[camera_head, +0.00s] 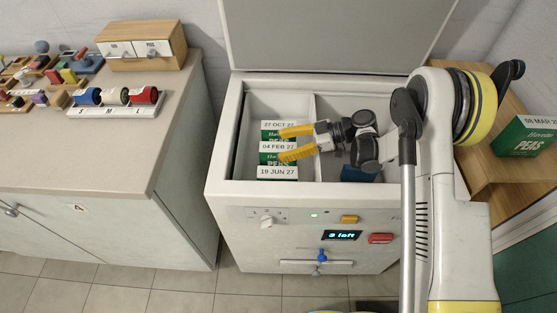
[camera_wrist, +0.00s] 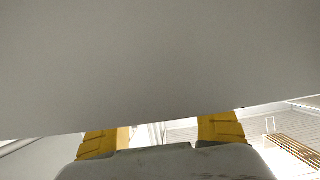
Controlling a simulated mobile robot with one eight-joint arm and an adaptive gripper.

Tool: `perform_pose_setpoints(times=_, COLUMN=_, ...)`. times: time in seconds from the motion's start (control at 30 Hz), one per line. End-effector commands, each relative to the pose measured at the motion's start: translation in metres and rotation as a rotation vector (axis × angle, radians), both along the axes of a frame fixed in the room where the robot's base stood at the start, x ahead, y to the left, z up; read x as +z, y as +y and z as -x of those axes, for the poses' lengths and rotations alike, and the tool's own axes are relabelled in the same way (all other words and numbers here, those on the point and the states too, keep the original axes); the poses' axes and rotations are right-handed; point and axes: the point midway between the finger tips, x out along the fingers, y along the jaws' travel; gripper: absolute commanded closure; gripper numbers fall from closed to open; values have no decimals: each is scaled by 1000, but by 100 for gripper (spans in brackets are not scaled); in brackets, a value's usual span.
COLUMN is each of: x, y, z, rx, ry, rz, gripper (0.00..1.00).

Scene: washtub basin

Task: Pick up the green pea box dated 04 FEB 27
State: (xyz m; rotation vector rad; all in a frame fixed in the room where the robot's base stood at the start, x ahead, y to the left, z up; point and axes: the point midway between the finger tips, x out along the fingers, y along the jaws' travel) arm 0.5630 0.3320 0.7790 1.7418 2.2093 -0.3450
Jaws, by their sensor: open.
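The green pea box dated 04 FEB 27 (camera_head: 278,147) stands in the left compartment of the open white basin, in the head view. It is the middle of three boxes in a row, between the one dated 27 OCT 27 (camera_head: 279,124) behind and the one dated 19 JUN 27 (camera_head: 277,173) in front. My gripper (camera_head: 281,144) is open, its yellow fingers pointing left above the row and overlapping the right part of the boxes. I cannot tell whether they touch. The wrist view shows both yellow fingers (camera_wrist: 163,134) apart, a plain grey surface and no box.
A divider (camera_head: 314,110) splits the basin; a blue item (camera_head: 357,174) lies in the right compartment. The raised lid (camera_head: 330,35) stands behind. Another pea box (camera_head: 524,137) stands on the wooden shelf at right. A counter (camera_head: 90,140) with small items is at left.

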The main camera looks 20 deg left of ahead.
Motion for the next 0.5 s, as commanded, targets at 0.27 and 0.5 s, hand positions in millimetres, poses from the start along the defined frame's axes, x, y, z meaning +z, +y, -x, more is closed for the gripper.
perform_pose_setpoints(times=0.27, x=-13, y=28, z=6, rx=1, ry=0, rz=0, gripper=34)
perform_pose_setpoints(times=0.5, x=-12, y=27, z=6, rx=0, ry=0, rz=0, gripper=67)
